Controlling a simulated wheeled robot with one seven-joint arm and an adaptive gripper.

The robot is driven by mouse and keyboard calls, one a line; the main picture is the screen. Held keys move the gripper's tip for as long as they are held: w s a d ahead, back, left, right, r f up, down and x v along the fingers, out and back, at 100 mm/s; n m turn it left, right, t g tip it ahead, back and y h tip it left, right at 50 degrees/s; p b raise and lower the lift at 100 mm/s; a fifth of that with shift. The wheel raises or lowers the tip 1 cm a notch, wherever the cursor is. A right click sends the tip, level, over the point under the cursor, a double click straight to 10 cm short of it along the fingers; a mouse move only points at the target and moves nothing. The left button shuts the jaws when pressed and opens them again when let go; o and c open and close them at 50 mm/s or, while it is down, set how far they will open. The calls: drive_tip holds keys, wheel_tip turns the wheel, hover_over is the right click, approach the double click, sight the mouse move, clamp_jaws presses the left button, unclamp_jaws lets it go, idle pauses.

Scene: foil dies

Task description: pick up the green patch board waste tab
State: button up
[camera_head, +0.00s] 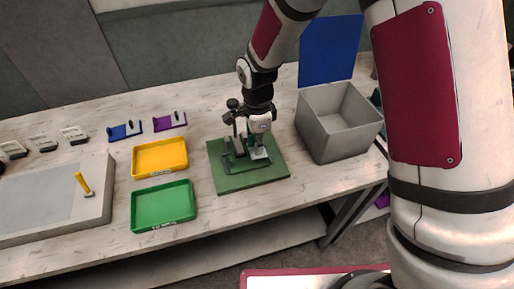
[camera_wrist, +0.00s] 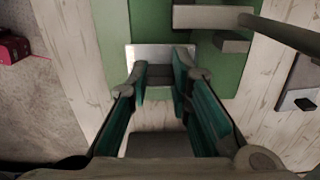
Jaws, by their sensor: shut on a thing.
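My gripper (camera_head: 258,143) reaches down over the green board (camera_head: 235,182), which lies on the worktop. In the wrist view its teal-padded fingers (camera_wrist: 165,78) are closed in around a small grey piece, which I take to be the waste tab (camera_wrist: 158,75). A pale grey plate (camera_wrist: 162,51) lies just beyond the fingertips, over the green surface (camera_wrist: 155,18). The fingers hide much of the held piece, and I cannot tell if it is clear of the board.
A grey bin (camera_head: 333,135) with a blue panel (camera_head: 329,48) behind it stands right of the board. A yellow tray (camera_head: 160,157) and a green tray (camera_head: 163,204) lie to the left. A dark post with a bar (camera_head: 232,117) stands close beside my gripper.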

drive_tip(key=s+d+r, duration=0.1)
drive_tip(key=s+d, duration=0.1)
drive_tip(key=s, duration=0.6)
drive_tip(key=s+d, duration=0.2)
drive_tip(key=s, duration=0.5)
wheel_tip(320, 180, up, 7)
drive_tip(key=p, duration=0.5)
drive_tip(key=shift+s+a+r, duration=0.15)
drive_tip(key=shift+s, duration=0.15)
